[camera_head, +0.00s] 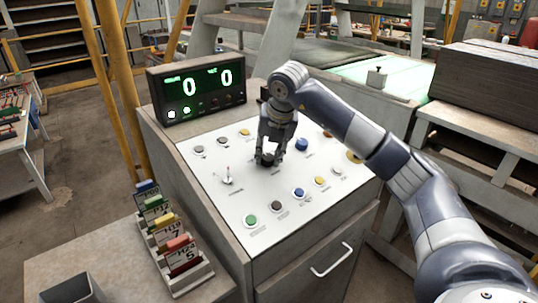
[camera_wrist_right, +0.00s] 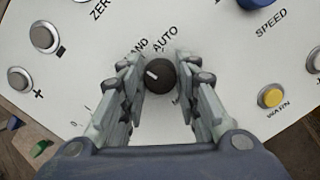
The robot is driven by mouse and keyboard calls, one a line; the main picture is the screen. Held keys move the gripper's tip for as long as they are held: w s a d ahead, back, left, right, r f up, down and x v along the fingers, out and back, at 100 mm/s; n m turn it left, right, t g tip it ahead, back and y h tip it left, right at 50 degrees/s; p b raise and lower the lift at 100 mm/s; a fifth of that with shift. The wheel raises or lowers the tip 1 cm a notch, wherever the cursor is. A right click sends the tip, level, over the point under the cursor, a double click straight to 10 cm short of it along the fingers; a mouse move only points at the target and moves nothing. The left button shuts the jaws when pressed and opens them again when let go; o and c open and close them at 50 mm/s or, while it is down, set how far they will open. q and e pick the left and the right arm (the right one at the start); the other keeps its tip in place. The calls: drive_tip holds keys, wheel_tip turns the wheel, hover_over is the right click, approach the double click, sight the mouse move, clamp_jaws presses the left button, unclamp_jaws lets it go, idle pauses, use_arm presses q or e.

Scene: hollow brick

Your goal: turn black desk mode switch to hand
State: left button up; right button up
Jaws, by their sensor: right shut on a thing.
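The black mode switch (camera_wrist_right: 160,76) is a round knob on the white sloping desk panel (camera_head: 225,195). In the right wrist view it sits between the two fingers of my right gripper (camera_wrist_right: 160,80), which is shut on it. A short white mark on the knob points to the upper left. Above the knob are the label AUTO and a partly hidden label ending in "AND", to its left. In the head view my right gripper (camera_head: 270,158) reaches down onto the middle of the panel, and its fingers mostly hide the knob. My left gripper is not in view.
A display box (camera_head: 197,90) with green zeros stands at the panel's back. Coloured buttons, including green (camera_head: 251,220) and blue (camera_head: 298,193), and a small lever (camera_head: 228,176) surround the switch. A tag rack (camera_head: 180,255) stands at the lower left.

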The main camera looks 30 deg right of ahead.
drive_tip(key=shift+m, duration=0.9)
drive_tip(key=o, duration=1)
drive_tip(key=v, duration=1.2)
drive_tip(key=shift+w, duration=0.1)
